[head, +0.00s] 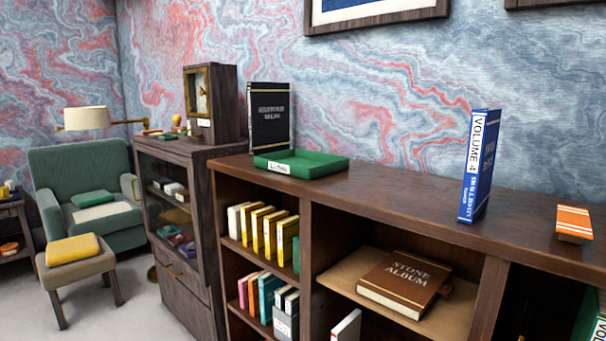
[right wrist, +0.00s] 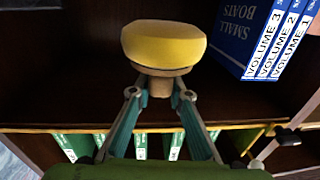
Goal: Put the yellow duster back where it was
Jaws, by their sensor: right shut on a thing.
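In the right wrist view my right gripper (right wrist: 158,90) is shut on the brown neck of the yellow duster (right wrist: 163,45). The duster's rounded yellow head points away from my gripper. It is in front of or inside a dark shelf compartment, left of several blue volumes. I cannot tell whether it touches the shelf. Neither gripper nor the yellow duster shows in the head view.
Blue volumes (right wrist: 268,40) stand at the right of the compartment. A shelf board (right wrist: 40,128) runs below, with green books (right wrist: 80,146) under it. On the bookcase top (head: 400,190) are a blue Volume 4 (head: 480,165), an orange-topped block (head: 574,222) and a green tray (head: 300,165).

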